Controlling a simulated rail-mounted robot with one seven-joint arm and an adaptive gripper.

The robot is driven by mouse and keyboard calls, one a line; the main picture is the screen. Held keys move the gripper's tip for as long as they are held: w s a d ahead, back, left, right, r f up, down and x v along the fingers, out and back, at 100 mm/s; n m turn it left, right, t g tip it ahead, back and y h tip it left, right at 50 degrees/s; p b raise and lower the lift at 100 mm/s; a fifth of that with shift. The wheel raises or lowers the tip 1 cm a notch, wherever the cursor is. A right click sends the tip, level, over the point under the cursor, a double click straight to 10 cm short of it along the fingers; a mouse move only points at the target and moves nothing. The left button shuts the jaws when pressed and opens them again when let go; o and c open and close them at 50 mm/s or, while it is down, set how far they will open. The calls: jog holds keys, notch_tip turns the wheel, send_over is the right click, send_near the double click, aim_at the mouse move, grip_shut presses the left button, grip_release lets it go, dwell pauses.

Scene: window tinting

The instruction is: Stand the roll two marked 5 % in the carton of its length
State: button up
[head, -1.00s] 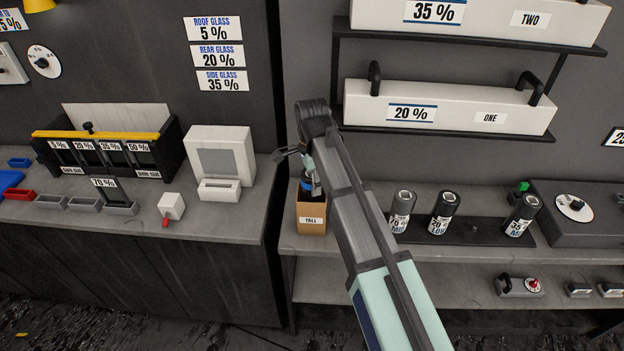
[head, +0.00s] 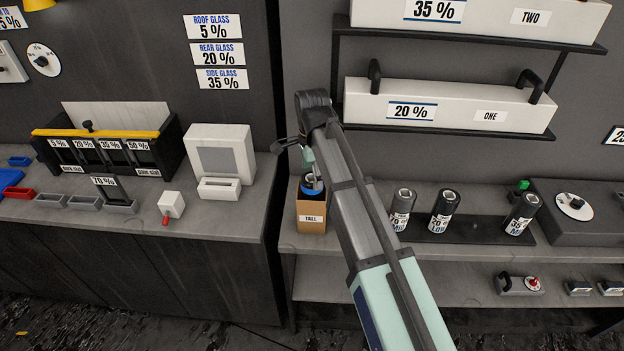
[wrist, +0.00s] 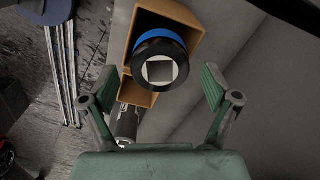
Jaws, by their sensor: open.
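A dark roll with a blue band (head: 311,194) stands in the cardboard carton marked TALL (head: 312,226), its top showing above the rim. Its marking cannot be read. My gripper (head: 306,166) is open just above the carton. In the wrist view its two fingers (wrist: 160,92) are spread on either side of the roll, apart from it. The roll's lower part is hidden inside the carton.
A second, lower carton opening (wrist: 137,95) shows beside the first in the wrist view. Several dark rolls, one in the middle (head: 442,212), stand on a black tray (head: 474,232) to the right. A shelf with a long white box (head: 450,98) hangs above.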

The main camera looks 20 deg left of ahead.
notch_tip(320, 180, up, 11)
jog(key=b, duration=0.2)
jog(key=shift+d+f, duration=0.1)
jog(key=shift+f, duration=0.15)
dwell(0.3)
